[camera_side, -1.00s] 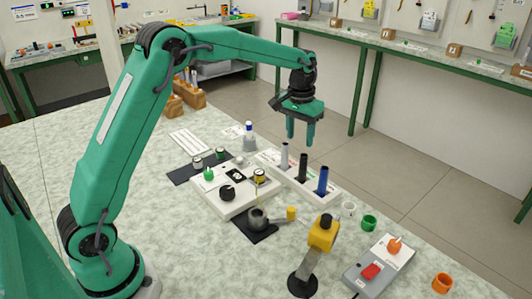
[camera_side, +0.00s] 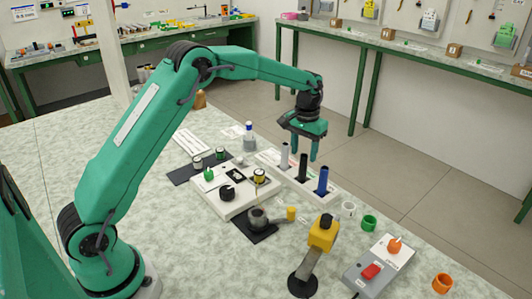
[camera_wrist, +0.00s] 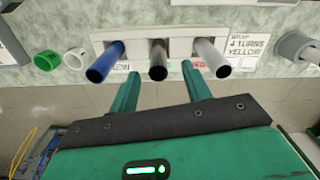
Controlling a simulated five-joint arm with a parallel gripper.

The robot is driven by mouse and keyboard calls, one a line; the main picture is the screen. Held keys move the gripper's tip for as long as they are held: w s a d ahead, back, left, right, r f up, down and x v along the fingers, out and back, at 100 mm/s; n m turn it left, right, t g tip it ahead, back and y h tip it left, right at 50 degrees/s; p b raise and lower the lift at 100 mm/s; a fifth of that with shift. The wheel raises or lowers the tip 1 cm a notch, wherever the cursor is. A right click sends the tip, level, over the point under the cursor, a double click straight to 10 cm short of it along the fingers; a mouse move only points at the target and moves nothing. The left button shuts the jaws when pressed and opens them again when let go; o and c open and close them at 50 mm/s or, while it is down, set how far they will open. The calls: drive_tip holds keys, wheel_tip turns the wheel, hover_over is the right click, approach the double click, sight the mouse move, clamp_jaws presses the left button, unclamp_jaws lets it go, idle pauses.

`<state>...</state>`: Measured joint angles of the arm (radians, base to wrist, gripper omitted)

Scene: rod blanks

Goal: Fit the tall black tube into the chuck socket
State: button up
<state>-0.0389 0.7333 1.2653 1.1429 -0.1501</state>
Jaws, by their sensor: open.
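The tall black tube (camera_side: 303,168) stands upright in the white rack (camera_side: 328,193), between a grey tube (camera_side: 285,158) and a blue tube (camera_side: 322,180). My gripper (camera_side: 304,153) is open and empty, pointing down just above the black tube. In the wrist view, my fingertips (camera_wrist: 160,71) lie either side of the black tube (camera_wrist: 158,62), with gaps; I cannot tell how far they overlap its height.
A white panel (camera_side: 232,203) with knobs stands behind the chuck. A yellow-headed stand (camera_side: 322,235) is in front of the rack. Green (camera_side: 369,222) and white (camera_side: 348,209) rings and a grey switch box (camera_side: 378,268) sit to the right.

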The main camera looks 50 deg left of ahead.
sight(304, 155)
drive_tip(key=shift+d+f, duration=0.1)
drive_tip(key=shift+f, duration=2.55)
clamp_jaws()
drive_tip(key=shift+r, duration=0.2)
drive_tip(key=shift+r, duration=0.5)
drive_tip(key=r, duration=0.3)
drive_tip(key=shift+s+d+r, duration=0.1)
drive_tip(key=shift+d+r, duration=0.05)
drive_tip(key=shift+d, duration=0.15)
drive_tip(key=s+d+r, duration=0.5)
drive_tip(key=d+r, duration=0.1)
drive_tip(key=d, duration=0.3)
drive_tip(key=shift+s+d+r, duration=0.2)
drive_tip(key=shift+s+d, duration=0.05)
drive_tip(key=shift+d, duration=0.1)
